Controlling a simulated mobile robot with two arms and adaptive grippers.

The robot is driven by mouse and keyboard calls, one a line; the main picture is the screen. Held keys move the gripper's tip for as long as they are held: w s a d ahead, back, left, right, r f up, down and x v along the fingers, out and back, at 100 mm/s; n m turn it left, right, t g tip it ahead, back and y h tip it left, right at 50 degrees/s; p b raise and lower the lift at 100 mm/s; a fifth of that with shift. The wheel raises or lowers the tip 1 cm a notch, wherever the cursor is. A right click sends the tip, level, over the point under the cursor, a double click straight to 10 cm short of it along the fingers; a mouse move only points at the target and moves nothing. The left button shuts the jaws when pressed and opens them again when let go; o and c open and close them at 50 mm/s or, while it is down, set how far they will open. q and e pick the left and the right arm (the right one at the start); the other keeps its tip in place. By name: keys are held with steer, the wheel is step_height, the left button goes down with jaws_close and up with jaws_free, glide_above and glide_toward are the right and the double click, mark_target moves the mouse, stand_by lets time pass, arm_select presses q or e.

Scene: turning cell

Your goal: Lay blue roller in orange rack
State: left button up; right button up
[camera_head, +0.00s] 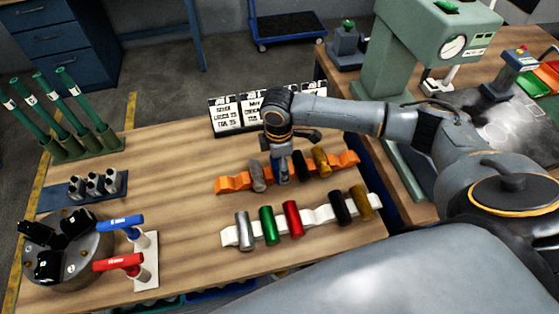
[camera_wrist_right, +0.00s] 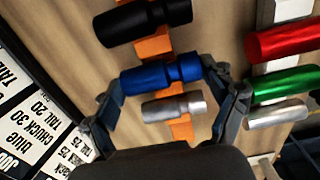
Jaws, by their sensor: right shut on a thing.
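The blue roller (camera_wrist_right: 158,76) lies lengthwise between the two fingers of my right gripper (camera_wrist_right: 162,82), which is shut on it by its ends. In the head view the roller is mostly hidden behind the gripper. It is over the orange rack (camera_head: 233,183), between a silver roller (camera_head: 257,175) and a black roller (camera_head: 300,164). I cannot tell whether it touches the rack. A gold roller (camera_head: 321,160) lies further right in the same rack. My left gripper is not in view.
A white rack (camera_head: 317,217) with several rollers, including green (camera_head: 268,225) and red (camera_head: 292,219), lies nearer me. Sign cards (camera_head: 238,114) stand behind the orange rack. A round turret (camera_head: 66,250) and handled tools (camera_head: 122,222) are at left. Bare wood lies between.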

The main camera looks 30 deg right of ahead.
steer(key=shift+f, duration=0.1)
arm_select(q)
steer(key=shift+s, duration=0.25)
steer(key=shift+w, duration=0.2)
arm_select(e)
steer(key=shift+f, duration=0.1)
steer(key=o, duration=1.2)
steer(key=shift+f, duration=0.1)
steer(key=shift+c, duration=0.2)
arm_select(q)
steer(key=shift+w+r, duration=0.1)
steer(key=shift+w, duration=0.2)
